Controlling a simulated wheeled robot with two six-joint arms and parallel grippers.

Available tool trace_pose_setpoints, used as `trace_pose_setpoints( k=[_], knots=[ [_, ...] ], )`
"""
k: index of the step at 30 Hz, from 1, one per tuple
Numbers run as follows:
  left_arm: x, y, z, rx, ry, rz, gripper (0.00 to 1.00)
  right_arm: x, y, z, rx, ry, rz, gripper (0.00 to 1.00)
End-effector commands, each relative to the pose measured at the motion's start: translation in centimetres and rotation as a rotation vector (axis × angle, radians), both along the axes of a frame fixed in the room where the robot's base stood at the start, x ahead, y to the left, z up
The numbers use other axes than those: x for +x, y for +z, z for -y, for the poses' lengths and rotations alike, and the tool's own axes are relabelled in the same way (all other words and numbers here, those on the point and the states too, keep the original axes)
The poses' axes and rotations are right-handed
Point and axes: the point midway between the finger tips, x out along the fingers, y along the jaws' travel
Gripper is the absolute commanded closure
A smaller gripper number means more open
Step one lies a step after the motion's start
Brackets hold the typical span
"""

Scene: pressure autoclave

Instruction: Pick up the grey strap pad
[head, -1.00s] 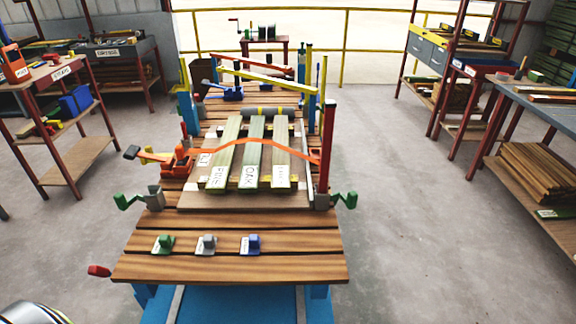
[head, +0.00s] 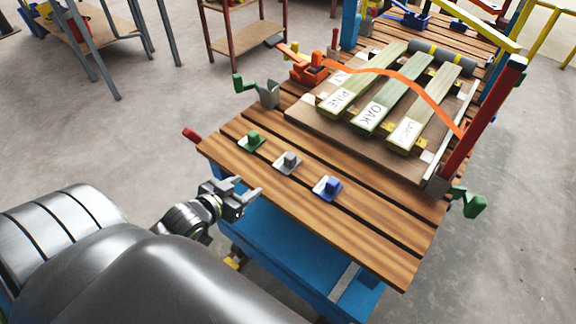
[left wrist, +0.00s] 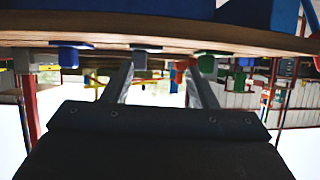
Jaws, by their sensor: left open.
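The grey strap pad (head: 287,162) sits on the bench's front planks, between the green pad (head: 251,141) and the blue pad (head: 327,187). Each is a small block on a pale base. My left gripper (head: 250,188) is open and empty by the bench's near edge, short of the grey pad and apart from it. The left wrist view is upside down; the grey pad (left wrist: 146,50) shows small beyond the open fingers (left wrist: 160,82), with the blue pad (left wrist: 68,56) and green pad (left wrist: 207,62) either side. My right gripper is out of view.
The slatted wooden bench (head: 375,235) has a blue frame below. Behind the pads, boards labelled PINE (head: 345,97) and OAK (head: 385,105) lie under an orange strap (head: 400,76). A red post (head: 485,125) stands at right. Planks around the pads are clear.

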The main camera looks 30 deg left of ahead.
Motion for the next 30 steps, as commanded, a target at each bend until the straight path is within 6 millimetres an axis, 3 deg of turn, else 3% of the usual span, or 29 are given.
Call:
trace_pose_setpoints(
  k=[3,9,30],
  knots=[
    [-0.1,3.1,1.7,-0.014,-0.046,0.058,0.47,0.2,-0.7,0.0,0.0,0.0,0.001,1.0],
    [0.1,5.2,3.0,-0.028,-0.076,0.095,0.47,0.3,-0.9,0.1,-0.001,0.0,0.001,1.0],
    [10.6,1.4,3.8,-0.028,-0.076,0.097,0.47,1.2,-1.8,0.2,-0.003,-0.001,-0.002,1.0]
  ],
)
